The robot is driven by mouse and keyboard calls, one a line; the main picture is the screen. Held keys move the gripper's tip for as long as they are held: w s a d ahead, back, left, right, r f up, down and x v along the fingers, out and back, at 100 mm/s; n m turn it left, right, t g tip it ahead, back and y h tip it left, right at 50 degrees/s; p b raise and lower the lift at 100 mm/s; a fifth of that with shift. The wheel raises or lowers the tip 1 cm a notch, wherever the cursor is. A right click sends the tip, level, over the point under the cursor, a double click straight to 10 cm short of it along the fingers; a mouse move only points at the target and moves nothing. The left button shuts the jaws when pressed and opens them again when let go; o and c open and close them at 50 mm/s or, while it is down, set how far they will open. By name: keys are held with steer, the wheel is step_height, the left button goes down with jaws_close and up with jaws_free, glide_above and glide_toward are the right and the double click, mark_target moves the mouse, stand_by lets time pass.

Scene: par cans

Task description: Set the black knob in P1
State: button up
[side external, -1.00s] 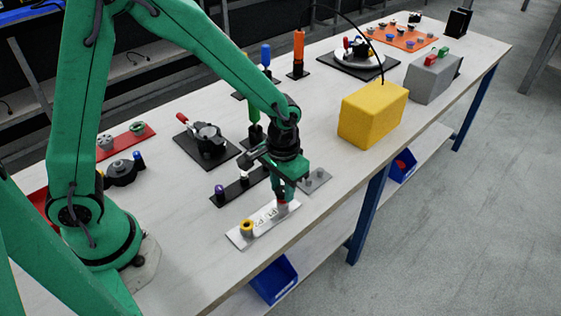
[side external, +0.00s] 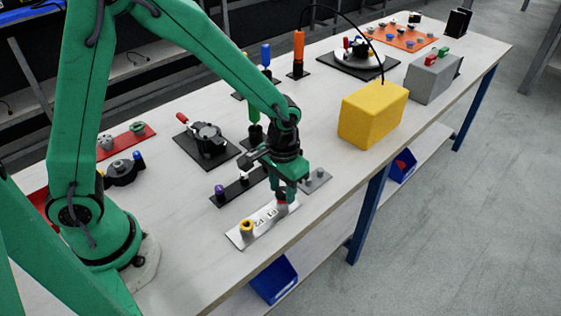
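A white plate (side external: 249,239) lies near the table's front edge, with a yellow ring-shaped knob (side external: 247,226) at its left end and dark markings (side external: 265,217) in its middle, too small to read for certain. My gripper (side external: 283,199) points down over the plate's right end.
Behind the plate is a black strip with a purple-topped knob (side external: 219,190). A small grey plate (side external: 319,179) lies right of my gripper. A yellow box (side external: 372,115) and a grey box (side external: 433,77) stand farther right.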

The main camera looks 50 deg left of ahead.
stand_by(0.3)
steer(key=o, duration=0.5)
steer(key=shift+o, duration=0.2)
steer(key=shift+r, duration=3.95)
